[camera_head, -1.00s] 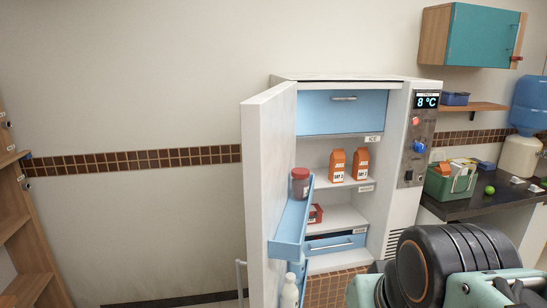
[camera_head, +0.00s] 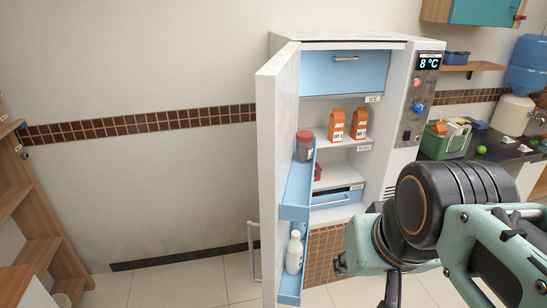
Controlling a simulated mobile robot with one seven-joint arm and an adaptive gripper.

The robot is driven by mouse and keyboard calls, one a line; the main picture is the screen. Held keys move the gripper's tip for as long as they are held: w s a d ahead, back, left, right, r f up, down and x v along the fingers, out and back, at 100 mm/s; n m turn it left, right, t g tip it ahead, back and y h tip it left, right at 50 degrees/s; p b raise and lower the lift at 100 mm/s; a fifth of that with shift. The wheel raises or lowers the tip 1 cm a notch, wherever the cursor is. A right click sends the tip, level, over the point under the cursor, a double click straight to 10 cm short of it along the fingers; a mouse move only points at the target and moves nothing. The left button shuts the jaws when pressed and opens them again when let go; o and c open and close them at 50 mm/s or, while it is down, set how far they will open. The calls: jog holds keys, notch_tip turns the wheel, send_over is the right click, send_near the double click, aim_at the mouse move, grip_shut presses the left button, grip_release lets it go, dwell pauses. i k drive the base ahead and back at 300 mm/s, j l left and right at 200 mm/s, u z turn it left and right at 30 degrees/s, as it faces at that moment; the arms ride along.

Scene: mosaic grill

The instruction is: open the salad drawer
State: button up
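The fridge (camera_head: 284,120) stands with its white door swung open toward the left. A blue drawer (camera_head: 338,200) with a light bar handle sits low inside it, under the shelves. The drawer front looks in line with the shelf edges; the door bins hide its left end. A second blue drawer front with a handle (camera_head: 345,58) is at the top, above the ICE label. My arm is at the lower right, below and right of the low drawer. A small dark part, likely my gripper (camera_head: 341,264), shows in front of the brown tiles, apart from the drawer; its fingers are unclear.
The door bins (camera_head: 297,212) hold a red-lidded jar (camera_head: 304,146) and a white bottle (camera_head: 294,252). Two orange juice cartons (camera_head: 337,125) stand on a shelf. A counter with a green crate (camera_head: 444,142) is at the right. Floor left of the door is clear.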

aim_at(333, 197)
jog(key=j+z, duration=0.2)
jog(key=j, duration=0.35)
jog(key=k+j+z, duration=0.15)
jog(key=j, duration=0.45)
jog(key=j+z, duration=0.2)
jog(key=j, duration=0.35)
jog(key=i+l, duration=0.9)
jog(key=l, duration=0.5)
jog(key=i+l, duration=0.1)
jog(key=l, duration=0.45)
jog(key=i+l, duration=0.25)
jog(key=i, duration=0.2)
jog(key=i+l, duration=0.2)
jog(key=i, duration=0.25)
